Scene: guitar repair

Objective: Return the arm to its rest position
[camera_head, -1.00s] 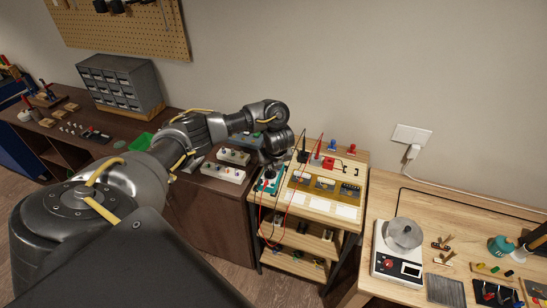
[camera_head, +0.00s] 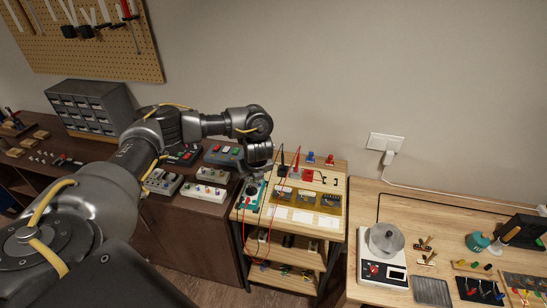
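My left arm comes in from the left, and its wrist and gripper (camera_head: 257,170) hang over the left part of the small wooden cart (camera_head: 288,232). The gripper points down, and its fingertips are too small and dark to tell whether they are open or shut. A teal multimeter (camera_head: 251,193) lies on the cart top just below the gripper; I cannot tell whether they touch. Red and black leads (camera_head: 267,197) run around it. My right gripper is not in view.
Pedals (camera_head: 211,174) and a grey drawer cabinet (camera_head: 90,108) stand on the dark bench under my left arm. A scale with a metal pan (camera_head: 384,240) is on the light bench at right. Black and red posts stand on the cart. The wall space above is clear.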

